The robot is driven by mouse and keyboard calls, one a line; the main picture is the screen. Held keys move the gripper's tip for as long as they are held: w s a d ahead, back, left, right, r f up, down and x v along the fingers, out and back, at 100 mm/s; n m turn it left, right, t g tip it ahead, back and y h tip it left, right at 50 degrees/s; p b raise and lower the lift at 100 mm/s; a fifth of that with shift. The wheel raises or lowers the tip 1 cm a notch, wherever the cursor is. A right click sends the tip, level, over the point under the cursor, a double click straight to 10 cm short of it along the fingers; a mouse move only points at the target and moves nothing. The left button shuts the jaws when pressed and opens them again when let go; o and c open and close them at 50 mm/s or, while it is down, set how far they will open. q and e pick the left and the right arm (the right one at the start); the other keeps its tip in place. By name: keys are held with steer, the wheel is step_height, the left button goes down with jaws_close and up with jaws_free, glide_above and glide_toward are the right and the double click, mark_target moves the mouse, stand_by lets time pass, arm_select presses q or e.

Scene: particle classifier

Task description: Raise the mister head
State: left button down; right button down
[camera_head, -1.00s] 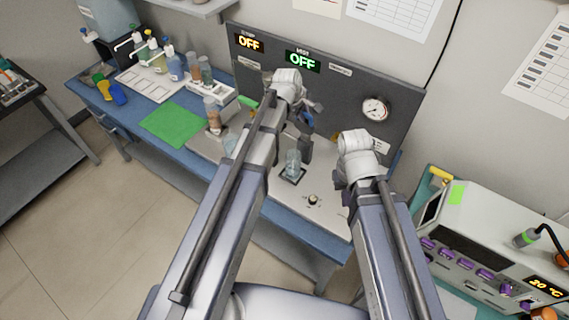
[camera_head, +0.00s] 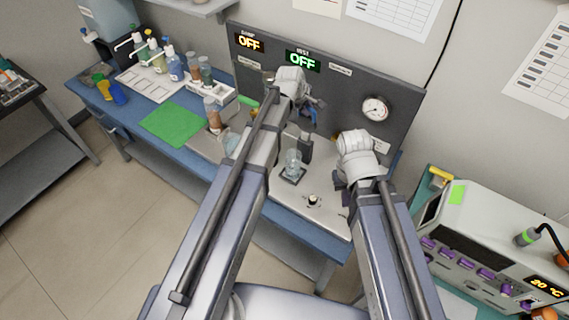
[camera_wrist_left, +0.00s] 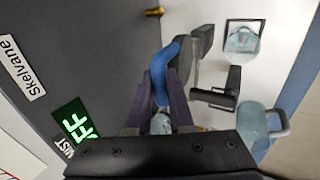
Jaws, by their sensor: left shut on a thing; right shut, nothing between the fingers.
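The mister head appears as a dark grey block on an arm (camera_wrist_left: 228,90) in the left wrist view. A blue curved handle (camera_wrist_left: 160,65) joins its grey upper part. My left gripper (camera_wrist_left: 163,95) is shut on the blue handle. In the head view, my left gripper (camera_head: 306,108) is beside the panel, partly hidden by its wrist, and the dark block (camera_head: 305,147) shows below it. A clear beaker (camera_head: 292,160) stands on a dark square plate (camera_head: 290,176) in front of the block. My right gripper (camera_head: 343,186) is shut and empty, mostly hidden by its wrist.
The dark panel behind has a mist display (camera_head: 303,61) reading OFF and a gauge (camera_head: 376,108). A pale blue jug (camera_head: 231,143) stands left of the beaker, partly hidden by my left arm. A knob (camera_head: 313,200) is in front. A green mat (camera_head: 172,124) lies clear at left.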

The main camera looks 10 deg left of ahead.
arm_select(q)
steer(key=shift+w, duration=0.1)
steer(key=shift+w+d+f+t+b, duration=0.1)
steer(key=shift+w+d+t+b, duration=0.1)
steer(key=shift+w, duration=0.3)
steer(key=shift+w+d+t+b, duration=0.1)
steer(key=shift+w+d, duration=0.1)
steer(key=shift+w, duration=0.3)
steer(key=c, duration=0.8)
jaws_free()
steer(key=shift+s, duration=0.1)
